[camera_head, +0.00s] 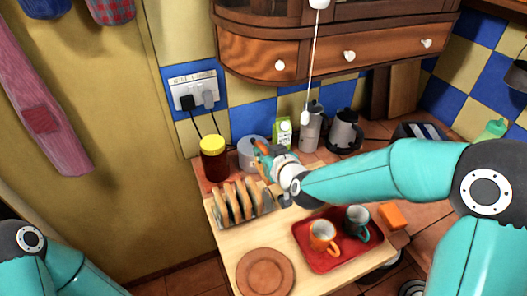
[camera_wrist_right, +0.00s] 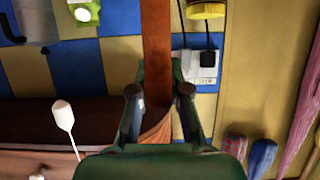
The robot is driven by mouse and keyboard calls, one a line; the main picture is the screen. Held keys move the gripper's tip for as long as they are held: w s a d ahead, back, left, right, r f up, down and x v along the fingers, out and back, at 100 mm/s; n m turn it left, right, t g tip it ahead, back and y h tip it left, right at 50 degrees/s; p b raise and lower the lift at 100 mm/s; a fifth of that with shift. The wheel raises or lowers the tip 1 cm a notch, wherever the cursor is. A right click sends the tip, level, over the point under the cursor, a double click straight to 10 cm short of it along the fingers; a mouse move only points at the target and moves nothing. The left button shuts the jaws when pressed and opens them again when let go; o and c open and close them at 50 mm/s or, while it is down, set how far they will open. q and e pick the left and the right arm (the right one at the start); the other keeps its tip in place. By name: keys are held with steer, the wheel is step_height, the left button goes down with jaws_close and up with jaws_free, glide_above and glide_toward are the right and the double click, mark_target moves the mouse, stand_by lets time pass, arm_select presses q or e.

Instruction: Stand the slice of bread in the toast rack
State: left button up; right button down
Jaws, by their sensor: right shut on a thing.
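The toast rack (camera_head: 224,215) stands on the wooden counter board, with several brown slices upright in it. My right gripper (camera_head: 266,158) is above and behind the rack's right side, shut on a slice of bread (camera_head: 262,147). In the right wrist view the held slice (camera_wrist_right: 156,55) shows edge-on as a brown strip between the fingers of my gripper (camera_wrist_right: 158,95). The slice is up in the air, apart from the rack. My own gripper and wrist hide part of it in the head view. My left arm shows at the lower left, but its gripper is out of view.
A jar with a yellow lid (camera_head: 213,160) and a grey pot (camera_head: 248,152) stand behind the rack. A red tray (camera_head: 313,256) with two mugs is at right front, a brown plate (camera_head: 265,273) at the front. A cord with a white pull (camera_head: 305,117) hangs behind my wrist.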

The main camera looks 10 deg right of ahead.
steer(key=shift+f+b, duration=2.8)
steer(key=shift+f, duration=1.65)
steer(key=shift+f+b, duration=0.2)
steer(key=shift+b, duration=0.2)
steer(key=c, duration=1.1)
jaws_free()
steer(key=shift+o, duration=0.2)
steer(key=shift+s, duration=0.1)
